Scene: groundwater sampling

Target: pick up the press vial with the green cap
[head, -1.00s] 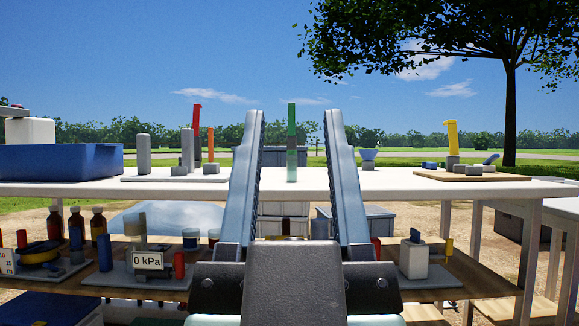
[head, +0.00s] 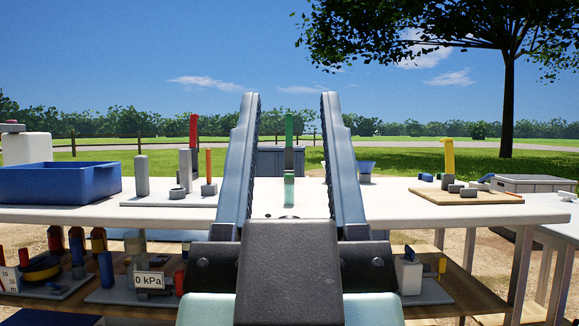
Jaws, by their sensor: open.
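The press vial stands upright on the white table, its tall green cap (head: 289,128) above a clear body with a pale green lower part (head: 289,190). In the head view it shows in the gap between the two fingers of my gripper (head: 290,97). The gripper is open and empty, with its fingers pointing away from the camera. Clear space shows on both sides of the vial, and neither finger appears to touch it. How far the fingers reach in depth relative to the vial is hard to tell. The gripper body hides the table's front edge below it.
A blue bin (head: 58,186) stands at the left of the white table (head: 90,215). A grey board with a red-topped post (head: 194,132) is left of the gripper. A small blue funnel (head: 365,167) and a tan board with a yellow piece (head: 449,155) are to the right. A cluttered shelf lies below.

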